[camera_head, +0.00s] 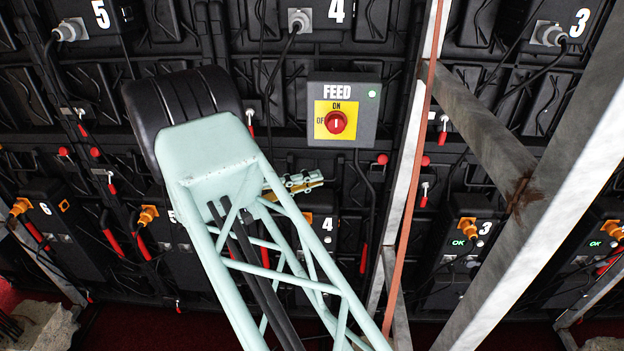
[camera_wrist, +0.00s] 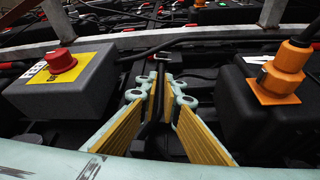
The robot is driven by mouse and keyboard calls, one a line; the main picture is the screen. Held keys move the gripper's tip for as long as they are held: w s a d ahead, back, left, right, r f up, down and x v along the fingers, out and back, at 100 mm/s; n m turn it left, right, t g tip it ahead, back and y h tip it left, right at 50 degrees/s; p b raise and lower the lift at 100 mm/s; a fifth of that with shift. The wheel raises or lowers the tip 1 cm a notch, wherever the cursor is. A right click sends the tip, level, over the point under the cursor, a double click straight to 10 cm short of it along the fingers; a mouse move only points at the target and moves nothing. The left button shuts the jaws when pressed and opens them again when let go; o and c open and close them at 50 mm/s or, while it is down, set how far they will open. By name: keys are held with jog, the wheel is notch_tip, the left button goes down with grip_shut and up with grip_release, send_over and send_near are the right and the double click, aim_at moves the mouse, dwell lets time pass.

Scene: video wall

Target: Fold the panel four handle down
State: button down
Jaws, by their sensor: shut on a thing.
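In the head view a panel marked 4 (camera_head: 318,38) is at the top, and a lower dark box also marked 4 (camera_head: 325,240) is partly behind my arm. My gripper (camera_head: 318,178) reaches rightward between the FEED box and that lower box. In the wrist view its two yellow-padded fingers (camera_wrist: 159,82) are close together at the tips, with a thin dark part (camera_wrist: 159,68) between them. I cannot tell from the pictures whether this is the panel four handle. An orange plug (camera_wrist: 283,72) on a black box is right of the fingers, clear of them.
The grey FEED box (camera_head: 343,92) with a red knob is just above my gripper; it is left in the wrist view (camera_wrist: 75,90). Black cables hang around. Metal struts (camera_head: 560,200) cross the right side. Several red-gripped levers dot the wall.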

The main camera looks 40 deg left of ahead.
jog(key=shift+w+a+f+m, duration=0.15)
jog(key=shift+f+m, duration=0.1)
jog(key=shift+m, duration=0.45)
jog(key=c, duration=2.8)
grip_release()
jog(key=shift+f+v, duration=0.1)
jog(key=shift+v, duration=2.9)
jog(key=shift+f+v, duration=0.15)
jog(key=shift+v, duration=2.85)
jog(key=shift+c, duration=0.3)
